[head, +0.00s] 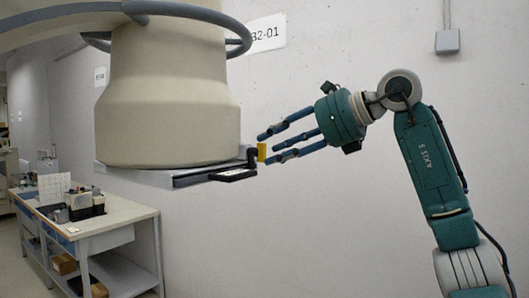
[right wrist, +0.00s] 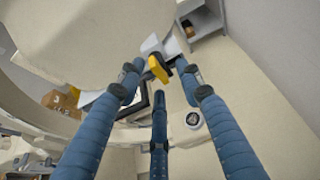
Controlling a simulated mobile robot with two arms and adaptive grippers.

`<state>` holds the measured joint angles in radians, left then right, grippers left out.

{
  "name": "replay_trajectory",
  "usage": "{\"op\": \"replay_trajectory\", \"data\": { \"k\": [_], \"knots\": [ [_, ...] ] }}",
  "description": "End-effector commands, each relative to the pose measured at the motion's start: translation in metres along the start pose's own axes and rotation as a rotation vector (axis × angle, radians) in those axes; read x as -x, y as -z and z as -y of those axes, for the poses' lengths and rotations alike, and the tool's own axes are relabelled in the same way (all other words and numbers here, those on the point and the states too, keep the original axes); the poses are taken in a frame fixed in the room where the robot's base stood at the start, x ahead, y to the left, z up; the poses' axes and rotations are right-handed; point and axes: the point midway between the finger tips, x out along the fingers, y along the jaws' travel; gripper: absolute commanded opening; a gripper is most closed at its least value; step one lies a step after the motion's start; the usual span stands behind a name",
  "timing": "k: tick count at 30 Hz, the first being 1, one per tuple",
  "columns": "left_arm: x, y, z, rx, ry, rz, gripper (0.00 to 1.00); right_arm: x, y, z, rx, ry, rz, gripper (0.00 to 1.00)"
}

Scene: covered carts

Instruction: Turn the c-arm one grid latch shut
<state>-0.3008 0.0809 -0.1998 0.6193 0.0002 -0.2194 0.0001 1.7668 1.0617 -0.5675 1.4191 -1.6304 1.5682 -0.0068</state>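The c-arm one head is a large beige drum (head: 170,95) at the left of the head view. A flat grey grid plate (head: 205,176) with a black handle sits under it. The latch is a small yellow tab (head: 262,152) on a dark mount at the plate's right end; it also shows in the right wrist view (right wrist: 158,68). My right gripper (head: 269,149) has blue fingers pointing left, with their tips around the yellow tab. The fingers are spread apart, and I cannot tell whether any touches the tab. My left gripper is not in view.
A workbench (head: 120,215) with bins and small items stands at the lower left, below the drum. A grey ring rail (head: 190,12) curves around the drum's top. The plain wall behind my right arm has a sign (head: 266,35) and a small grey box (head: 447,41).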

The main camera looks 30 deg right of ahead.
Motion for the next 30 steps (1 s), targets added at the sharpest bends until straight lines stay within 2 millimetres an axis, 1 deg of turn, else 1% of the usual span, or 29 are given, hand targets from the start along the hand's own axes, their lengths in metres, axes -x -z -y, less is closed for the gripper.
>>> {"op": "replay_trajectory", "data": {
  "k": [1,6,9,12,17,30],
  "knots": [
    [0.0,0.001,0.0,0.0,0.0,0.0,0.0,0.013,-0.001,0.001,0.0,0.003,0.003,0.36],
    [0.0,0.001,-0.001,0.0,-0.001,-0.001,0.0,0.049,-0.001,0.001,0.0,0.003,0.004,0.36],
    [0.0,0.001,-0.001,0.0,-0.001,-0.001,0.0,0.064,0.0,0.0,0.0,0.001,0.002,0.36],
    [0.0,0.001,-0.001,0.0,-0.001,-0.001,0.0,0.074,0.0,0.0,0.0,0.001,0.0,0.36],
    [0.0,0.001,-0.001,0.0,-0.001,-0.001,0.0,0.081,0.001,0.0,0.0,0.002,-0.001,0.36],
    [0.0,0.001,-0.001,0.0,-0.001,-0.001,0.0,0.081,0.001,0.0,0.0,0.001,-0.002,0.36]
  ]
}}
